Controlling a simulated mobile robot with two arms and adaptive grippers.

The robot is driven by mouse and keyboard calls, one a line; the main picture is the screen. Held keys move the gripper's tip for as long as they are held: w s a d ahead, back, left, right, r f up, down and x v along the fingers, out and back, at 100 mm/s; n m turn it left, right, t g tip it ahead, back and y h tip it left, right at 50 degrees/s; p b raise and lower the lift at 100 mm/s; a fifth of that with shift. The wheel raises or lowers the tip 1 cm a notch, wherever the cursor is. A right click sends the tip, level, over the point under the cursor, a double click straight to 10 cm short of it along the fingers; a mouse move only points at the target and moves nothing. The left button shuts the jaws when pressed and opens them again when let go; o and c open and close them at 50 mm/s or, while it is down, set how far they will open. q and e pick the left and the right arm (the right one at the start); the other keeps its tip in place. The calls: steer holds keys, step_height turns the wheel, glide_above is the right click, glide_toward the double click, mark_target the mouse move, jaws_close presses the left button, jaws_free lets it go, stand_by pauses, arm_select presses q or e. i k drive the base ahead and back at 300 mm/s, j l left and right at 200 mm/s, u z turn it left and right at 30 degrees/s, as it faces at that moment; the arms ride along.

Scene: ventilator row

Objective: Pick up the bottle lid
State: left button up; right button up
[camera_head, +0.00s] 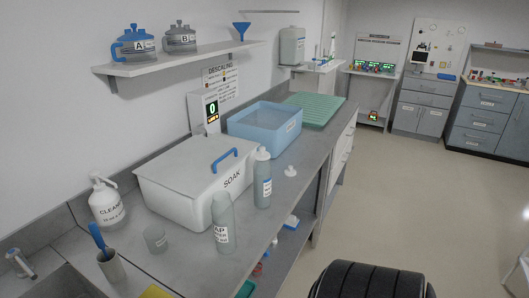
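A small white piece (290,171) that looks like a bottle lid sits on the grey counter, right of the soak box and near the counter's front edge. It stands apart from the bottles. A grey bottle with a label (263,180) stands just left of it, upright. Another grey labelled bottle (222,225) stands nearer, by the front edge; its top is too small to read clearly. Neither of my grippers is in view.
The white soak box (160,185) with a blue handle, a blue tub (262,135) and a green ribbed mat (315,108) fill the counter behind. A white cleaner bottle (106,205), a cup (155,238) and a brush holder (111,265) stand nearer.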

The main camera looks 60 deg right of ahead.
mark_target(289, 172)
steer(key=l+u, duration=0.1)
steer(key=l, duration=0.3)
steer(key=k+l+u, duration=0.1)
steer(key=l, duration=0.3)
steer(key=k+l+u, duration=0.1)
steer(key=l, duration=0.3)
steer(key=k+l+u, duration=0.1)
steer(key=l, duration=0.3)
steer(key=k+l, duration=0.1)
steer(key=l, duration=0.3)
steer(key=k+l+u, duration=0.15)
steer(key=l, duration=0.25)
